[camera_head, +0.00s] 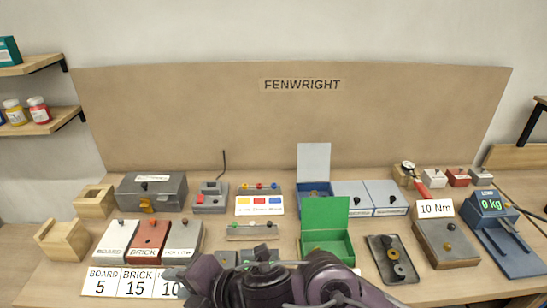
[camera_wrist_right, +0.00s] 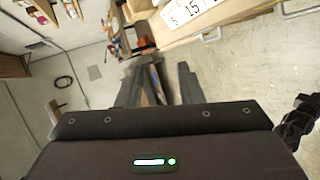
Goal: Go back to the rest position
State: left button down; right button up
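My right arm reaches in from the bottom of the head view, in front of the bench (camera_head: 60,285). My right gripper (camera_head: 178,275) is at its left end, low over the bench's front edge beside the number cards. Its finger opening is hard to see there. In the right wrist view the two dark fingers of the right gripper (camera_wrist_right: 158,82) stand apart, with floor and furniture seen between them and nothing held. My left gripper is not in view.
A tan FENWRIGHT backboard (camera_head: 290,125) stands behind. The wrist view shows open floor (camera_wrist_right: 265,75) at right.

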jog(key=w+d+f+m+t+h, duration=0.2)
jog(key=w+d+m+h, duration=0.1)
jog(key=d+m, duration=0.6)
jog(key=w+d+f+m+t+h, duration=0.2)
jog(key=d+m+h, duration=0.1)
jog(key=d+m, duration=0.65)
jog(key=s+d+f+m+g+h, duration=0.3)
jog(key=s+d+f+m, duration=0.25)
jog(key=d, duration=0.35)
jog(key=s+d+f+m+g+h, duration=0.2)
jog(key=s+d+f+m, duration=0.35)
jog(key=s+d, duration=0.2)
notch_tip(320, 180, down, 28)
jog(key=f+g, duration=0.1)
jog(key=g, duration=0.1)
jog(key=s+d+f, duration=0.2)
jog(key=s+f, duration=0.8)
jog(key=s+d+f, duration=0.1)
jog(key=s+f, duration=0.9)
jog(key=shift+s+d+n+g+b, duration=0.15)
jog(key=shift+d+n+g+b, duration=0.25)
jog(key=shift+n, duration=0.05)
